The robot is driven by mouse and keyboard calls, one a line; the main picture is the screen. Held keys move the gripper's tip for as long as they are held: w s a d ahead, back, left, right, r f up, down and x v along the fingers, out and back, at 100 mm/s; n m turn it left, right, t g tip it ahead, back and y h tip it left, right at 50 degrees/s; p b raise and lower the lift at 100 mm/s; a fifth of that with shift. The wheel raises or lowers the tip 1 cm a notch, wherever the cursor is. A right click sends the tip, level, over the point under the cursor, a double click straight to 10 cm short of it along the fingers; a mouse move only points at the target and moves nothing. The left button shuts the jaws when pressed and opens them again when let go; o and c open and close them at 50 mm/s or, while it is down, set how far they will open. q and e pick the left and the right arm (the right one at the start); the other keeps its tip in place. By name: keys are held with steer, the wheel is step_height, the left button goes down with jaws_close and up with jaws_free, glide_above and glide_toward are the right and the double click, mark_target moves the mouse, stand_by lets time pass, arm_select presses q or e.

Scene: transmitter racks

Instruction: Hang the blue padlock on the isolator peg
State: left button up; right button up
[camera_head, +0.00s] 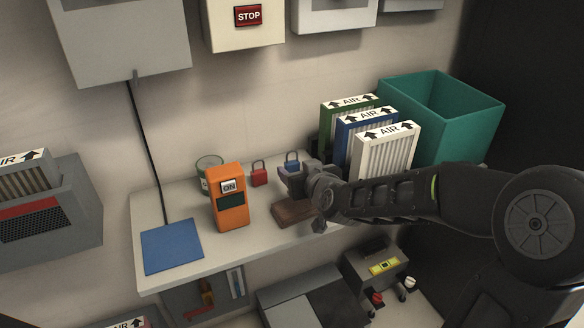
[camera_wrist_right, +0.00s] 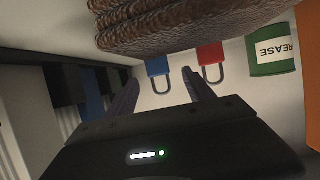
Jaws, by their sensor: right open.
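The blue padlock (camera_head: 292,160) stands on the bench near the wall, its shackle up, partly hidden behind my right gripper. It also shows in the right wrist view (camera_wrist_right: 157,68), beyond and between the two fingers. My right gripper (camera_head: 285,180) is open and empty in front of the padlock, reaching in from the right. Its fingers also show in the right wrist view (camera_wrist_right: 160,92), apart from the padlock. I cannot pick out the isolator peg for certain; a panel with a red handle (camera_head: 207,297) is below the bench front. My left gripper is not in view.
A red padlock (camera_head: 259,174) stands left of the blue one. A green can (camera_head: 205,172), an orange meter (camera_head: 229,200) and a brown brush-like block (camera_head: 291,213) are nearby. Several AIR filters (camera_head: 385,150) and a green crate (camera_head: 455,120) stand right. A blue mat (camera_head: 171,246) lies left.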

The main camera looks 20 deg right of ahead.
mark_target(293, 165)
steer(key=x, duration=0.4)
steer(key=shift+w+d, duration=0.15)
stand_by(0.4)
jaws_close()
stand_by(0.5)
